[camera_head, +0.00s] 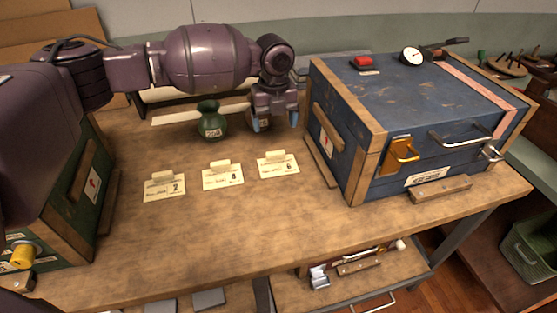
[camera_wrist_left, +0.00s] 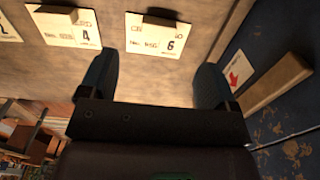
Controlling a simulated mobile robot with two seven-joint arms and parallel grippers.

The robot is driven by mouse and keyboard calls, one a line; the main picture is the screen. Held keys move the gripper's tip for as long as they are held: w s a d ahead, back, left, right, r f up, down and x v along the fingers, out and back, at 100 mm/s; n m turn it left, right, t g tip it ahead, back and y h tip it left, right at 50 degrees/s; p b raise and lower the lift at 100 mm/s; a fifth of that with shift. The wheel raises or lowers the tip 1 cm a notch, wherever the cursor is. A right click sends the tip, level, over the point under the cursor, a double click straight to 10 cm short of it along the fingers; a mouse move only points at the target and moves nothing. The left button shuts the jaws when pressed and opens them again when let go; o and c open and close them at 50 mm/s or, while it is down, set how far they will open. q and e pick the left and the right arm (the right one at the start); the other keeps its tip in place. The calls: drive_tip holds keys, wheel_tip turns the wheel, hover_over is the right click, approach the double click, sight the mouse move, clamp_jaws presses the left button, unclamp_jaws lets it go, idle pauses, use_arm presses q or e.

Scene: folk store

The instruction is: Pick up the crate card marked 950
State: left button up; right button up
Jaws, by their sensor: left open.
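Three cream cards lie in a row on the wooden bench, with large digits 2 (camera_head: 165,187), 4 (camera_head: 223,176) and 6 (camera_head: 278,165). In the left wrist view, the small print on the card with the 6 (camera_wrist_left: 155,35) seems to read 950, but it is blurred. The card with the 4 (camera_wrist_left: 72,27) is beside it. My left gripper (camera_head: 275,122) is open and empty, pointing down behind the card with the 6 and apart from it. Its two fingers also show in the left wrist view (camera_wrist_left: 157,85). My right gripper is not in view.
A large blue crate (camera_head: 345,140) with wooden edges stands just right of the left gripper. A green labelled vase (camera_head: 211,118) stands to its left. A green crate (camera_head: 72,215) is at the far left. The bench front (camera_head: 230,235) is clear.

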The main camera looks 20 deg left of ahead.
sight(275, 153)
use_arm(q)
wheel_tip(275, 153, down, 4)
drive_tip(key=shift+b, duration=0.3)
drive_tip(key=f, duration=0.3)
drive_tip(key=f+b, duration=0.1)
drive_tip(key=f, duration=0.1)
drive_tip(key=shift+s+d, duration=0.25)
drive_tip(key=shift+s, duration=0.15)
drive_tip(key=shift+f, duration=0.2)
drive_tip(key=shift+r, duration=0.1)
drive_tip(key=shift+c, duration=0.6)
drive_tip(key=c, duration=0.7)
drive_tip(key=shift+c, duration=0.9)
drive_tip(key=shift+r, duration=0.1)
